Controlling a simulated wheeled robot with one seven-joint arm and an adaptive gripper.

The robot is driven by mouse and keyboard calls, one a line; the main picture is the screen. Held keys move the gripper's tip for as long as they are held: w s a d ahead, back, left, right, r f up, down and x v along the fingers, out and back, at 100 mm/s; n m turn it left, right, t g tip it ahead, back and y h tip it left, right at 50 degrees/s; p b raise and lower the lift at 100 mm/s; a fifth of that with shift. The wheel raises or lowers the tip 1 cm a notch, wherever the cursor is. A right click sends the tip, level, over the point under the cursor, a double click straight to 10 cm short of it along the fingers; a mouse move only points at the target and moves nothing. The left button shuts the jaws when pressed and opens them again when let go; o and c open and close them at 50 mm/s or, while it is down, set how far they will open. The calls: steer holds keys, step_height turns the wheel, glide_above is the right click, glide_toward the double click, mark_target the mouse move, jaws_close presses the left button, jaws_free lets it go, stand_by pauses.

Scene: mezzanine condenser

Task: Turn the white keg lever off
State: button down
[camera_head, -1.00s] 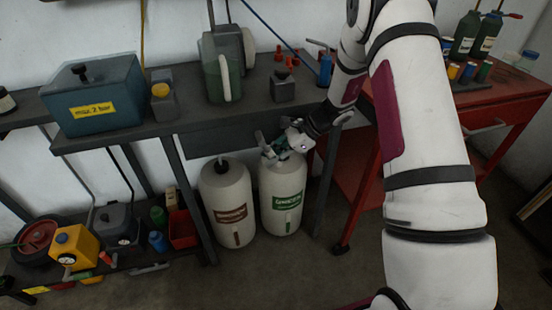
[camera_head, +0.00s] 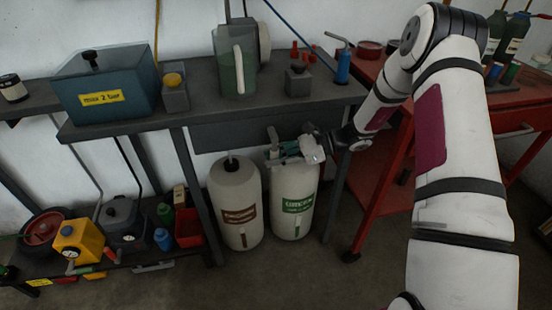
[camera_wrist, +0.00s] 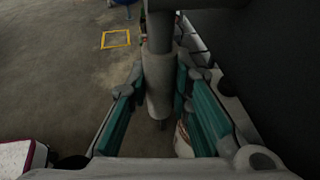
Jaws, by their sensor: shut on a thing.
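Two off-white kegs stand on the floor below the bench. The left keg (camera_head: 236,190) has a brown label and a short dark stem on top. The right keg (camera_head: 294,222) has a green label. My gripper (camera_head: 284,153) is at the top of the right keg and hides much of its fitting. In the wrist view my gripper (camera_wrist: 160,75) has its teal fingers on both sides of a grey, rounded lever (camera_wrist: 158,85) and is shut on it. I cannot tell the lever's angle to the keg's outlet.
The dark bench (camera_head: 210,108) is just above the kegs, with a green jug (camera_head: 228,70) and a teal box (camera_head: 104,90) on it. A red cart (camera_head: 376,195) stands close at the right. A low shelf holds a yellow unit (camera_head: 78,242). Floor in front is open.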

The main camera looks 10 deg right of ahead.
steer(key=c, duration=1.4)
jaws_free()
steer(key=shift+c, duration=0.2)
steer(key=v, duration=0.7)
steer(key=shift+d, duration=0.25)
steer(key=shift+r, duration=0.1)
